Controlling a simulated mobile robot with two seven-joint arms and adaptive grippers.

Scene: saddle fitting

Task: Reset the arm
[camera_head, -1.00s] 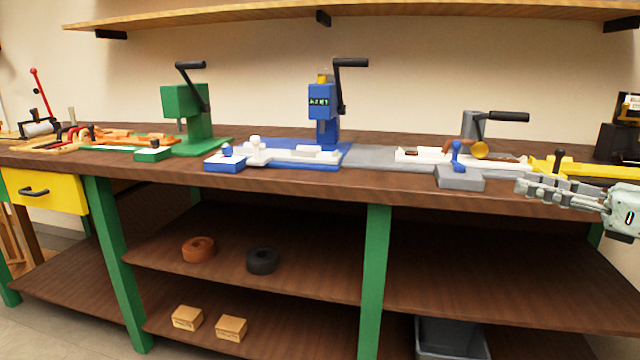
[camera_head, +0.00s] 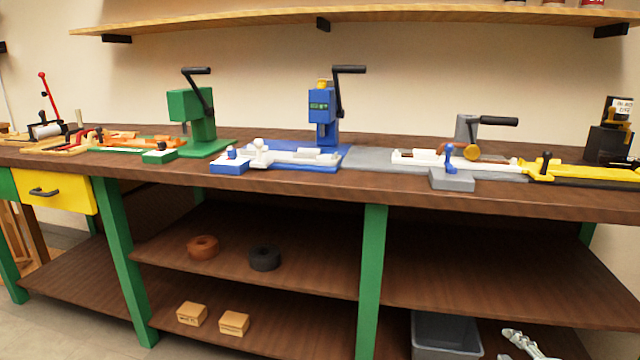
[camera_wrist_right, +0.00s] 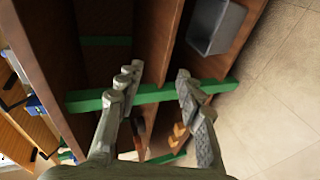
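My right gripper (camera_head: 530,343) shows at the bottom right of the head view, low in front of the bench's lower shelf. In the right wrist view its two fingers (camera_wrist_right: 158,98) are spread apart with nothing between them. Past them are a green bench leg (camera_wrist_right: 150,94) and the shelves. My left gripper is in neither view.
The workbench (camera_head: 330,192) carries a green press (camera_head: 190,115), a blue press (camera_head: 323,112), a grey lever fixture (camera_head: 470,140) and a yellow fixture (camera_head: 590,172). A grey bin (camera_head: 445,335) stands low near my right gripper. Two rings and two small boxes lie on the shelves.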

